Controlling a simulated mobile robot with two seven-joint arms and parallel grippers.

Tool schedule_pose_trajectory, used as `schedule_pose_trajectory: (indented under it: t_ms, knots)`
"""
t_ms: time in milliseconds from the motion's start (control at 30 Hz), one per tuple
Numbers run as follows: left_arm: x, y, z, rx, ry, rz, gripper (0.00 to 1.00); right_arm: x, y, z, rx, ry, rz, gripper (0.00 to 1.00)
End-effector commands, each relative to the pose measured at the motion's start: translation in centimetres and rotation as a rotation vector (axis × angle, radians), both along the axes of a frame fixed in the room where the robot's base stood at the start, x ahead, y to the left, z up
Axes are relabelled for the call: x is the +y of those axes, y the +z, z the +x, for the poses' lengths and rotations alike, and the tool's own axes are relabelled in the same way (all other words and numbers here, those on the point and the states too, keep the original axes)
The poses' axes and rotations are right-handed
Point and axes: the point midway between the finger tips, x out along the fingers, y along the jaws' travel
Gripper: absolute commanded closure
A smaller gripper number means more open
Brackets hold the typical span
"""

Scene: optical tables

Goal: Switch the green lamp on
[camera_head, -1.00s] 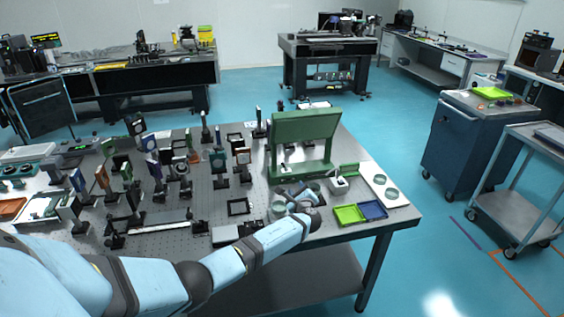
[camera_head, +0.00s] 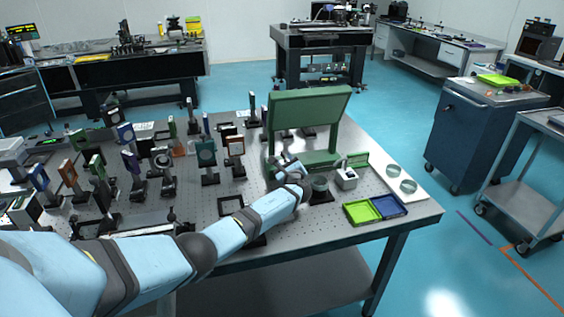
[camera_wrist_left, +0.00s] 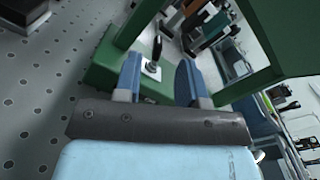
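The green lamp (camera_head: 308,106) stands near the back right of the optical table, with a wide panel on posts above a flat base. In the left wrist view, its green base (camera_wrist_left: 104,62) carries a small metal plate with a dark upright toggle switch (camera_wrist_left: 155,52). My left gripper (camera_head: 292,168) is low in front of the lamp base. In the left wrist view, the left gripper's two blue fingers (camera_wrist_left: 158,72) are apart, with the switch seen between and just beyond them. Contact with the switch cannot be told. My right gripper is not in view.
Green (camera_head: 361,211) and blue (camera_head: 390,206) trays lie near the front edge. Several optical mounts crowd the table's left.

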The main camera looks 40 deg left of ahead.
Motion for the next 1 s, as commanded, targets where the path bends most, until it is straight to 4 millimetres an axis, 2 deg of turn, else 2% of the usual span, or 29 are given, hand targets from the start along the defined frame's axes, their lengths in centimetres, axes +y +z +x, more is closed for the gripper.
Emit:
schedule_pose_trajectory:
  t_ms: [33, 200, 400, 667, 833, 1000]
  knots:
    - [0.7, -0.7, 0.6, -0.001, 0.003, 0.0, 0.63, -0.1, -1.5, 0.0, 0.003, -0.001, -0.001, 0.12]
    - [2.2, -0.5, 2.0, -0.002, 0.001, -0.001, 0.63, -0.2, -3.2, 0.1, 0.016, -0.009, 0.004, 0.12]
    - [3.1, -0.2, 2.7, -0.001, -0.001, -0.002, 0.63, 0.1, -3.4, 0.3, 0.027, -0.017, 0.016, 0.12]
    - [3.2, -0.1, 2.8, 0.0, -0.001, -0.001, 0.63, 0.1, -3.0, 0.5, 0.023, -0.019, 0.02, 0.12]
    - [3.2, -0.1, 2.8, 0.0, -0.001, -0.001, 1.0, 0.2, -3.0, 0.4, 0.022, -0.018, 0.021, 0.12]
    - [3.2, -0.1, 2.8, 0.001, 0.0, -0.001, 1.0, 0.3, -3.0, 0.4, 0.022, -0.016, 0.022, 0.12]
